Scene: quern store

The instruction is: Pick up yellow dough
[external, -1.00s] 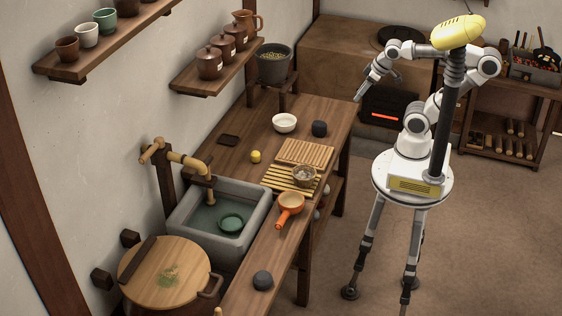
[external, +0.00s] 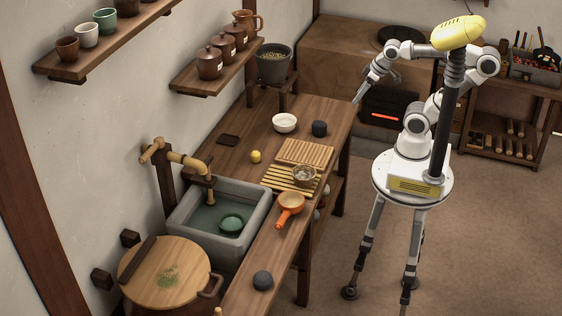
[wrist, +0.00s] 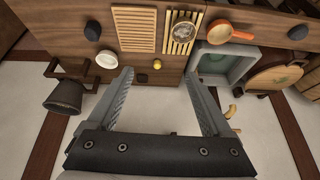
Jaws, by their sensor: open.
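The yellow dough (external: 255,156) is a small round ball on the wooden counter (external: 243,126), left of the slatted wooden boards. It also shows in the wrist view as a small yellow ball (wrist: 157,64), between the lines of my two fingers but well beyond them. My gripper (external: 358,97) is above and beyond the counter's right edge in the external view, apart from the dough. In the wrist view my gripper (wrist: 157,85) has its fingers spread wide with nothing between them.
Near the dough are a white bowl (external: 285,123), a dark round object (external: 319,129), a ribbed board (external: 305,151) and a slatted rack (external: 280,178) bearing a small bowl. An orange pan (external: 290,207) and a stone sink (external: 252,213) are nearer the camera. A dark flat piece (external: 228,140) lies by the wall.

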